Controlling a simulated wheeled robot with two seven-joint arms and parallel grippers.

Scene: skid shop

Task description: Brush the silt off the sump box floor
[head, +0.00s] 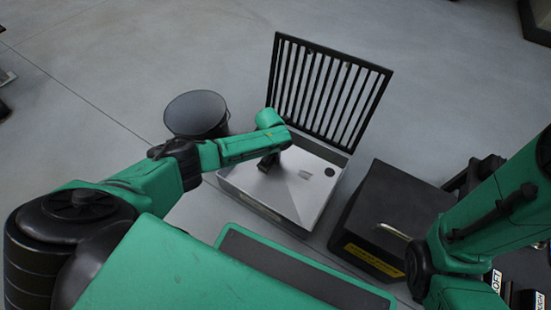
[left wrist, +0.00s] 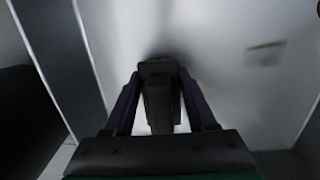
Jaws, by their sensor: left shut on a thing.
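The sump box (head: 262,212) is a shallow light-grey metal box on the floor, with a dark round hole (head: 329,172) in the right part of its floor. A small grey-brown patch that looks like silt (head: 305,175) lies left of the hole; it also shows in the left wrist view (left wrist: 265,53). My left gripper (head: 268,163) reaches into the box, left of the patch. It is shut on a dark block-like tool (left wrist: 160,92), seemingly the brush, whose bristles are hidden. I cannot tell whether it touches the floor. My right gripper is out of view.
A black slatted grate (head: 325,90) stands upright at the box's far edge. A dark bucket (head: 197,113) stands behind left. A black case (head: 395,210) with a metal handle and yellow label sits close on the right. The floor beyond is open.

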